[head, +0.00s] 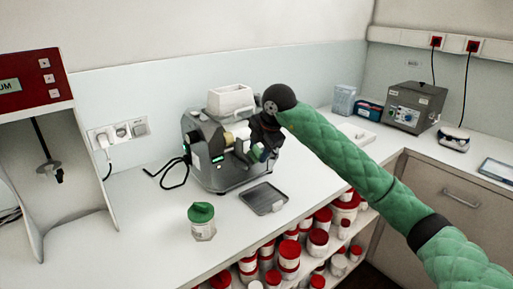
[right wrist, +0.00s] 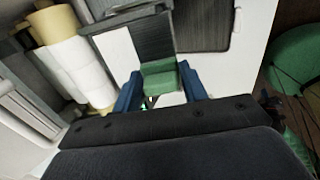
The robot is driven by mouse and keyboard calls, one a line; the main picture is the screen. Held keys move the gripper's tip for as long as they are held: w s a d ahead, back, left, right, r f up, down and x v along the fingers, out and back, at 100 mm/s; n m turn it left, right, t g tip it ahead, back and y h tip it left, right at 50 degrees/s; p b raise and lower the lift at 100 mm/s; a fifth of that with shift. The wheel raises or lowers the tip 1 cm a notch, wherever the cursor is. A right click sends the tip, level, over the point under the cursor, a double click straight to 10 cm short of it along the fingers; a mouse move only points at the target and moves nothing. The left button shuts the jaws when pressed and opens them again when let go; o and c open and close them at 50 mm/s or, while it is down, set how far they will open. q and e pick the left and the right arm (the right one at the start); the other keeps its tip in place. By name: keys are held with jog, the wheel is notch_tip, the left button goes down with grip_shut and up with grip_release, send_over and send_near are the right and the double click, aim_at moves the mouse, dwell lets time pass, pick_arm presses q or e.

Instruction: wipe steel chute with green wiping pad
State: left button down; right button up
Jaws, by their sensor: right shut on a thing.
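The steel chute (right wrist: 153,36) shows in the right wrist view as a grey brushed plate with a dark rim, with a pale white area on its left part. My right gripper (right wrist: 160,88) has its blue fingers shut on the green wiping pad (right wrist: 160,73). The pad overlaps the chute's near end in this view; whether it touches cannot be told. In the head view the pad (head: 257,152) is a small green patch at the mill's front, and my arm and gripper hide much of the chute. My left gripper is not in view.
The grey mill (head: 205,172) stands on the white counter with a white hopper (head: 230,98) on top. Its pale rollers (right wrist: 75,62) lie left of my gripper. A metal tray (head: 264,198) and a green-topped jar (head: 202,222) stand in front. Red-lidded jars (head: 289,254) fill the shelf below.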

jog(key=shift+s+d+r+p, duration=0.15)
jog(key=shift+r+p, duration=0.25)
jog(key=shift+r, duration=0.9)
jog(key=shift+s+d+r+p, duration=0.1)
jog(key=shift+s+r+p, duration=0.2)
jog(key=shift+r, duration=1)
jog(key=shift+s+d+r+p, duration=0.1)
jog(key=shift+r+p, duration=0.35)
jog(key=shift+r, duration=0.85)
